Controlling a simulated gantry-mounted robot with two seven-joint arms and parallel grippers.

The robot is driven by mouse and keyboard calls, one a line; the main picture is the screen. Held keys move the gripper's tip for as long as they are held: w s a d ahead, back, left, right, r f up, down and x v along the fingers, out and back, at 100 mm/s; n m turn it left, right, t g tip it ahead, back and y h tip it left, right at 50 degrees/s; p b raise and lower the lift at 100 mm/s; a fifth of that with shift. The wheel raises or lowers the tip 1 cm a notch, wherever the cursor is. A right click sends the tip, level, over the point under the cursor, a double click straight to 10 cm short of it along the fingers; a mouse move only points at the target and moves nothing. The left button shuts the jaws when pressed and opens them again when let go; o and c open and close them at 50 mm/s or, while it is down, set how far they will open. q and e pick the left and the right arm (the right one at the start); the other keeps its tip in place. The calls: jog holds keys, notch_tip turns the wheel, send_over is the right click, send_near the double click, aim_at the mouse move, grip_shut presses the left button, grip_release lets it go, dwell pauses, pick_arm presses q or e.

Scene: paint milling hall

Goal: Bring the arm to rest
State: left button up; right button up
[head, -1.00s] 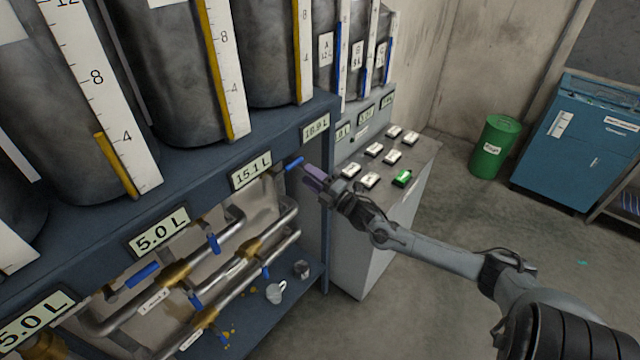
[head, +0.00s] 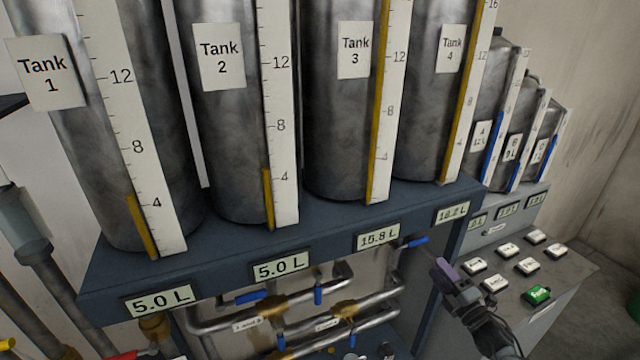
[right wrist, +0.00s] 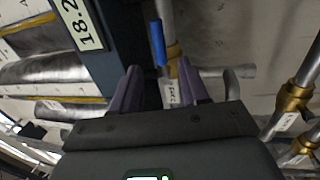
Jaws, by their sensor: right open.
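My right gripper (head: 445,268) is in front of the tank rack, below the 18.2 L display (head: 451,212). Its purple fingers are apart with nothing between them. They also show in the right wrist view (right wrist: 160,88). A blue valve handle (head: 416,242) sticks out under the rack's edge, just left of the fingers and apparently apart from them. In the right wrist view a blue handle (right wrist: 157,42) appears beyond the fingertips. The arm behind the gripper is mostly cut off at the bottom edge. My left gripper is not in view.
Tank 1 (head: 42,72) to Tank 4 (head: 451,48) stand on the blue rack (head: 215,250). Pipes with blue handles run below. The button console (head: 565,270), with white buttons and a green one (head: 537,295), is close to the right of my gripper. Smaller tanks stand behind it.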

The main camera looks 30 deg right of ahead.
jog(key=s+a+f+m+g, duration=0.25)
jog(key=s+a+f, duration=0.2)
jog(key=a, duration=0.35)
jog(key=s+a+f+m+g, duration=0.25)
jog(key=a+f+m, duration=0.2)
jog(key=a, duration=0.45)
jog(key=s+a+f+m+g, duration=0.25)
jog(key=s+a+f, duration=0.2)
jog(key=a, duration=0.35)
jog(key=s+a+m+g+y, duration=0.2)
jog(key=s+a+m+g, duration=0.3)
jog(key=s+a+g, duration=0.65)
pick_arm(q)
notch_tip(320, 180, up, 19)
jog(key=p, duration=1.9)
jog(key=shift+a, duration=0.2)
pick_arm(e)
notch_tip(320, 180, up, 20)
jog(key=s+d+t, duration=0.1)
jog(key=t, duration=0.1)
jog(key=shift+s+d+f+m, duration=0.2)
jog(key=shift+s+d+m, duration=0.05)
jog(key=shift+s+m, duration=0.15)
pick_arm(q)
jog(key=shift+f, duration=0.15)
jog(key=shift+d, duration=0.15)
